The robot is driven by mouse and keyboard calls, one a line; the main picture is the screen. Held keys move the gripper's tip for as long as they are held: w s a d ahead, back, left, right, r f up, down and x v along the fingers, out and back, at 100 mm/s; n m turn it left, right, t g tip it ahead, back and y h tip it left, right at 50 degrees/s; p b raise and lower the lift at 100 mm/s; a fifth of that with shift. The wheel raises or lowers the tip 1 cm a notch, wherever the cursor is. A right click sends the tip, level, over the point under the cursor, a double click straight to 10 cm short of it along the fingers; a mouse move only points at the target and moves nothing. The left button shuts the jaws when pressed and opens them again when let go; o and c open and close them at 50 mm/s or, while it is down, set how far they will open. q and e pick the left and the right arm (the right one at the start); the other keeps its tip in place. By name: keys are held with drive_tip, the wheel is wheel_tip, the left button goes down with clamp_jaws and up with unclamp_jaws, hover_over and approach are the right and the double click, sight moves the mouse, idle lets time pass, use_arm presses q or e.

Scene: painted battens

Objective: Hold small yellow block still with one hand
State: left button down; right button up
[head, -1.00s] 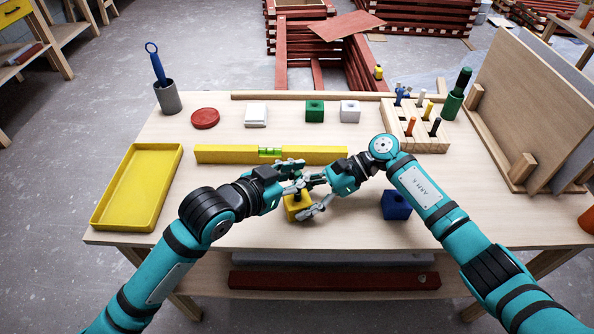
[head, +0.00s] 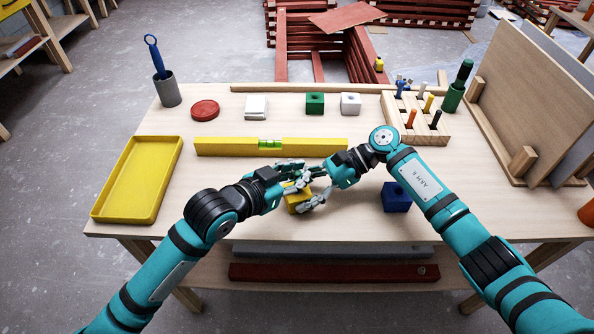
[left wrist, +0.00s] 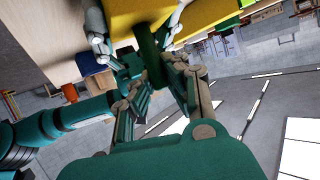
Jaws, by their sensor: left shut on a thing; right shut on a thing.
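The small yellow block (head: 297,202) sits on the table in front of the yellow level (head: 218,147), partly hidden by fingers. It fills the top of the left wrist view (left wrist: 215,18). My right gripper (head: 301,200) is shut on the block, with a finger along its near side. My left gripper (head: 303,177) is just above the block, its fingers shut on a dark green peg (left wrist: 150,45) that shows in the left wrist view. The peg reaches to the block; how deep it sits is hidden.
A blue block (head: 397,197) stands close to my right forearm. A yellow tray (head: 115,216) lies at the left. Behind the level are a red disc (head: 205,110), green block (head: 315,103), white block (head: 350,104) and peg rack (head: 432,131). The table's front edge is near.

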use_arm(q)
drive_tip(key=shift+f, duration=0.45)
drive_tip(key=c, duration=1.3)
unclamp_jaws()
drive_tip(key=shift+c, duration=0.2)
drive_tip(key=v, duration=1.2)
use_arm(e)
drive_tip(key=o, duration=1.6)
